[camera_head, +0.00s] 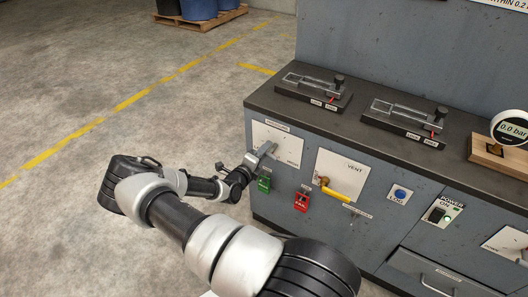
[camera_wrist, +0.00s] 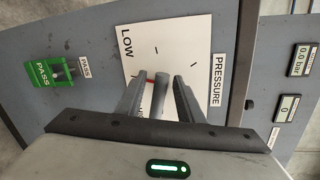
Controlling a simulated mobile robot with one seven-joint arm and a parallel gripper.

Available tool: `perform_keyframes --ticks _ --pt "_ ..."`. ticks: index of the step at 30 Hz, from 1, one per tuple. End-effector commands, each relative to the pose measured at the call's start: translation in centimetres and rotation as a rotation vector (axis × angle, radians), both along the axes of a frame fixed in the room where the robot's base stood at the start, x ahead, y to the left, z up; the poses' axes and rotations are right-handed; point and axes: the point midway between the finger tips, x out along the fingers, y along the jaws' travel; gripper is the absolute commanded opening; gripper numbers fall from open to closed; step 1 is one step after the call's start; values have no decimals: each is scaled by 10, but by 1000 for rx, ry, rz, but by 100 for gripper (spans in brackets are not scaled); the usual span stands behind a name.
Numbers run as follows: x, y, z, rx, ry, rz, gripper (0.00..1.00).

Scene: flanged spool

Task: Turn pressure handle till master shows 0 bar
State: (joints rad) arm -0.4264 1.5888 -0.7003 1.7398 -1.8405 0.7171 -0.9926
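The white pressure plate (camera_head: 291,148) is on the front of the grey cabinet. My gripper (camera_head: 264,154) is at the plate. In the wrist view my gripper (camera_wrist: 158,98) has its fingers apart on either side of the handle, with narrow gaps visible. The master gauge (camera_head: 512,127) at the right of the worktop reads 0.0 bar.
A vent plate with a yellow lever (camera_head: 334,193) is to the right of the pressure plate. Green PASS (camera_head: 264,184) and red FAIL (camera_head: 302,201) tags hang below. Two slide fixtures (camera_head: 313,91) (camera_head: 404,121) stand on the worktop. A small display (camera_wrist: 303,60) reads 0.0 bar. Floor at left is clear.

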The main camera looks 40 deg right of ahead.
Motion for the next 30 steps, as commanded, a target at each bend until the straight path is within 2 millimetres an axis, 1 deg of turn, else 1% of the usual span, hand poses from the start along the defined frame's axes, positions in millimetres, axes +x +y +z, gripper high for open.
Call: perform_keyframes --ticks 7,11,14,24,30 --pt "0 3 2 1 -2 2 34" --pt "-6 17 5 0 -2 4 34" --pt "-16 36 9 2 -1 4 34" --pt "-53 109 24 1 0 4 34" --pt "-69 139 30 1 -1 3 34"
